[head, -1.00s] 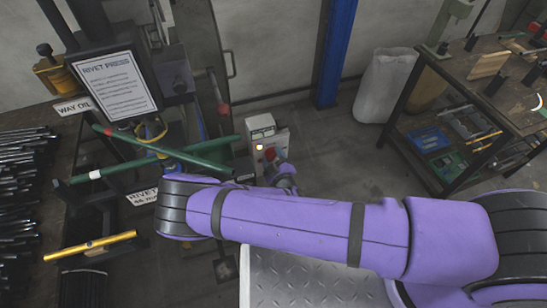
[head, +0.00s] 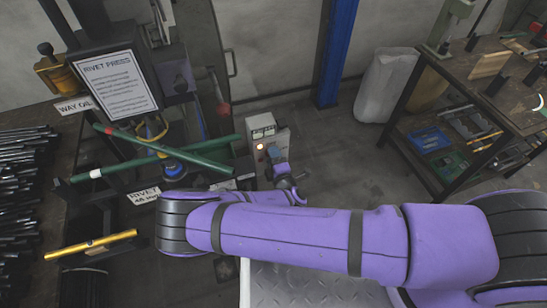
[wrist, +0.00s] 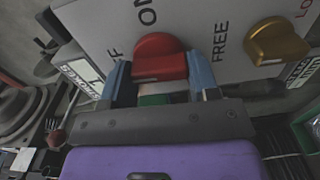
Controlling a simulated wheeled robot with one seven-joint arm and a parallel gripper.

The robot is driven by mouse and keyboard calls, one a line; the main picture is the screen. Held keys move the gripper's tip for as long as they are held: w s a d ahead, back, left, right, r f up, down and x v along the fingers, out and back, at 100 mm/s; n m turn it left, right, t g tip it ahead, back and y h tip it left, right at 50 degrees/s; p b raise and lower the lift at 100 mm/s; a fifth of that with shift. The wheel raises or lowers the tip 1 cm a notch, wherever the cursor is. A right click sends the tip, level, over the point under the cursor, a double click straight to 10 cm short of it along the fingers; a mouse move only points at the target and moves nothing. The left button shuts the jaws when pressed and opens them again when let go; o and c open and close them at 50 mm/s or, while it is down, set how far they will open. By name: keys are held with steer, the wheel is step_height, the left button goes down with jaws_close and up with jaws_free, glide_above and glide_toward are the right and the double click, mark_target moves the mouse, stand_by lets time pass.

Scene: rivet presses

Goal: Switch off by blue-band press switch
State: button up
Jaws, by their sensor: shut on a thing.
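The grey switch box (head: 263,130) stands beside the press, with a lit orange lamp (head: 260,146) on its face. In the wrist view its pale panel (wrist: 110,25) carries a red knob (wrist: 160,58) by the letters ON and a partly hidden word ending in F. A gold knob (wrist: 277,42) sits to the right, by FREE and a cut-off word. My gripper (wrist: 160,75) has its two blue fingers on either side of the red knob and is shut on it. A blue band (head: 174,170) shows on the press.
Green bars (head: 165,150) cross in front of the rivet press sign (head: 116,83). A yellow bar (head: 90,246) lies at lower left. A blue post (head: 335,50), a white sack (head: 385,85) and a workbench (head: 480,110) stand to the right. Open floor lies between box and bench.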

steer(key=shift+n, duration=0.4)
steer(key=o, duration=0.9)
steer(key=shift+s, duration=0.1)
